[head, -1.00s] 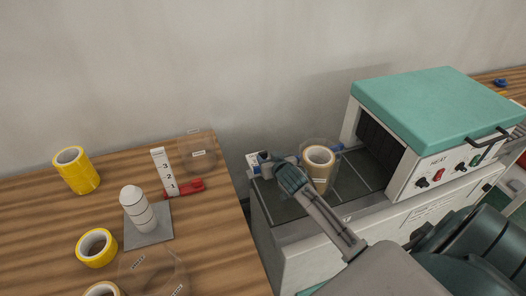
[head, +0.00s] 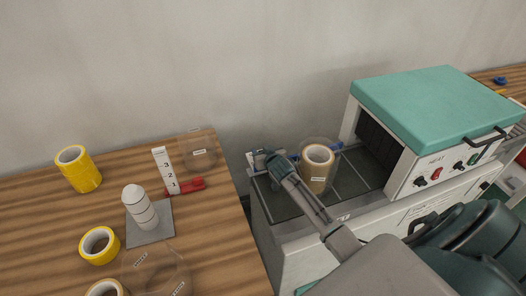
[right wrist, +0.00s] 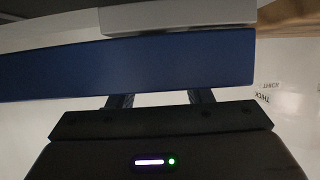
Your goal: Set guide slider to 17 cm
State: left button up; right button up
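The blue guide slider (head: 260,157) is on the dark bed of the machine, mostly hidden behind my right gripper and the tape. In the right wrist view its long blue bar (right wrist: 130,66) crosses the picture in front of the fingers. My right gripper (head: 274,164) is at the slider's left end. Its two fingers stand apart, with a pale gap between them. Their tips are hidden at the bar, so contact is unclear. I cannot read any 17 cm mark. My left gripper is not in view.
A tan tape roll (head: 317,167) stands upright on the bed beside my gripper. The teal-lidded heater (head: 437,105) stands to the right.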

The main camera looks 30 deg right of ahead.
grip_shut()
jog(key=shift+s+a+p, duration=0.15)
jog(key=shift+s+p, duration=0.15)
jog(key=shift+s, duration=0.35)
jog(key=shift+s+a+p, duration=0.15)
jog(key=shift+s+p, duration=0.15)
jog(key=shift+s, duration=0.35)
jog(key=shift+o, duration=1.3)
grip_release()
jog(key=shift+w, duration=0.1)
jog(key=b+v, duration=0.2)
jog(key=v, duration=0.8)
jog(key=shift+s, duration=0.45)
jog(key=shift+a, duration=0.1)
